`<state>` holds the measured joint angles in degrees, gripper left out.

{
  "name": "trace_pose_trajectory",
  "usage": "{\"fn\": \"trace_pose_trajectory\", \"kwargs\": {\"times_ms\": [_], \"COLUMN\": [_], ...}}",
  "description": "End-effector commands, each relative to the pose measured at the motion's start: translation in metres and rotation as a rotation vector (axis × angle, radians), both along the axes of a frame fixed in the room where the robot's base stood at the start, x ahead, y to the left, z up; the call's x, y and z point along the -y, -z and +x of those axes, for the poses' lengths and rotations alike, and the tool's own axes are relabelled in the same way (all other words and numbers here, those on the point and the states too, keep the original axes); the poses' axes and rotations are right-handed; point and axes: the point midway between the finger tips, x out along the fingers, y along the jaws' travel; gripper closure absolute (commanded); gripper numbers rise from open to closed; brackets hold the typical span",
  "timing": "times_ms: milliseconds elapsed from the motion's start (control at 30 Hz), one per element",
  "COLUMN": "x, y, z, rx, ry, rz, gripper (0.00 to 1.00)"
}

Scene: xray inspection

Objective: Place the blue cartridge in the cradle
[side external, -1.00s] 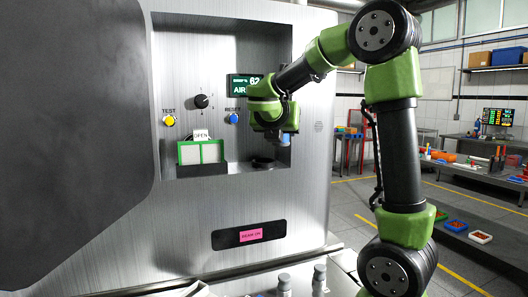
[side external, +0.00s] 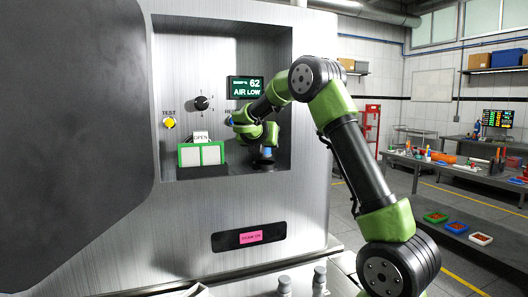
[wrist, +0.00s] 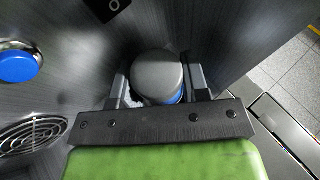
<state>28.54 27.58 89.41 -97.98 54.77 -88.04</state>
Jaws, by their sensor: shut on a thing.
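The blue cartridge (wrist: 157,72) shows in the wrist view as a grey round top with a blue band below it. My gripper (wrist: 158,82) is shut on it, one finger on each side. In the side view my gripper (side external: 266,150) is inside the machine's recess, low at the right, with a bit of the blue cartridge (side external: 267,153) under it. The dark cradle (side external: 262,166) is on the recess floor directly below. I cannot tell whether the cartridge touches the cradle; the wrist view hides its lower end.
A green-framed white box (side external: 201,154) with an OPEN tag stands left in the recess. A yellow TEST button (side external: 169,123), a black knob (side external: 201,103) and an AIR LOW display (side external: 246,88) are on the back wall. A blue button (wrist: 17,67) is left of my gripper.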

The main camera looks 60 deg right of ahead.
Motion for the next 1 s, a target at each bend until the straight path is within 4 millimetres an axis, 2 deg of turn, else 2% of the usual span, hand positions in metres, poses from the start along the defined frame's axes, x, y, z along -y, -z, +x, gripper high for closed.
{"fn": "trace_pose_trajectory", "kwargs": {"times_ms": [100, 200, 567, 600, 700, 1000], "x": [0.0, 0.002, 0.003, 0.003, 0.003, 0.003], "y": [0.02, 0.027, 0.03, 0.03, 0.03, 0.028], "z": [0.0, 0.002, 0.003, 0.003, 0.003, 0.003], "rx": [-0.005, -0.001, 0.0, 0.0, 0.001, 0.001], "ry": [-0.001, 0.0, 0.0, 0.0, 0.0, 0.0], "rz": [0.002, 0.002, 0.001, 0.001, 0.001, 0.0], "gripper": [0.86, 0.86, 0.86, 0.56, 0.33, 0.32]}}
